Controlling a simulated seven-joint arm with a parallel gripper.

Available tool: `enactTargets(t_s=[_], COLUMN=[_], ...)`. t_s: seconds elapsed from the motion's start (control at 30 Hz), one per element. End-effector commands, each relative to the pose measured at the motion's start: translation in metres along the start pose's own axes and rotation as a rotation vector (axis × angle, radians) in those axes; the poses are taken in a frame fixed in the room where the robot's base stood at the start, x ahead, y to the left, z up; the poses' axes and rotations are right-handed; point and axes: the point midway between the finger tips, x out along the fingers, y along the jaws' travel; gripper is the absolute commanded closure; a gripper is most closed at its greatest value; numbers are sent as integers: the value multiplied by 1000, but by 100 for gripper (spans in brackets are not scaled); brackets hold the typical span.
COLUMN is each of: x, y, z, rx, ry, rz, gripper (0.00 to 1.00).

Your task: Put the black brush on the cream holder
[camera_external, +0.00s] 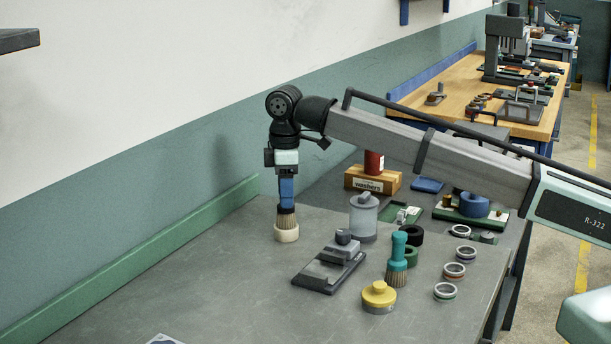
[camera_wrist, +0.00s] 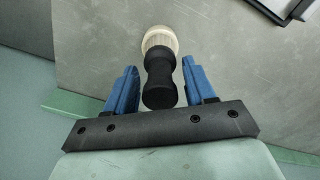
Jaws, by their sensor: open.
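The black brush stands upright on the cream holder. In the wrist view its black handle (camera_wrist: 160,80) is between the two blue fingers, with a visible gap on each side. In the external view the brush's tan bristles (camera_external: 286,220) show just above the cream holder (camera_external: 286,234), and the fingers hide most of the handle. The cream holder's rim also shows in the wrist view (camera_wrist: 159,36) beyond the handle. My gripper (camera_external: 287,198) is open around the handle and points down; its fingers also show in the wrist view (camera_wrist: 158,86).
A teal brush (camera_external: 397,258), a yellow-topped round container (camera_external: 379,296), a grey device (camera_external: 330,265) and a grey canister (camera_external: 364,216) stand to the right. Several rings (camera_external: 445,291) lie near the table's right edge. A green rail (camera_external: 140,262) runs along the wall. The left front table is mostly clear.

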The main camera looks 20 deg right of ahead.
Motion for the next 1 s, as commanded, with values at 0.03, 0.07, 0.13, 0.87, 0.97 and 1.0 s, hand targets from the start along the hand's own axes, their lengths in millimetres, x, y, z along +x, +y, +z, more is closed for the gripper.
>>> enactTargets(t_s=[0.03, 0.07, 0.13, 0.87, 0.97, 1.0], x=[0, 0, -2, -112, -119, -121], y=[0, 0, 0, 0, 0, 0], z=[0, 0, 0, -1, 0, 0], rx=[0, 0, 0, 0, 0, 0], ry=[0, 0, 0, 1, 0, 0], rz=[0, 0, 0, 1, 0, 0], gripper=[46, 46, 46, 46, 46, 46])
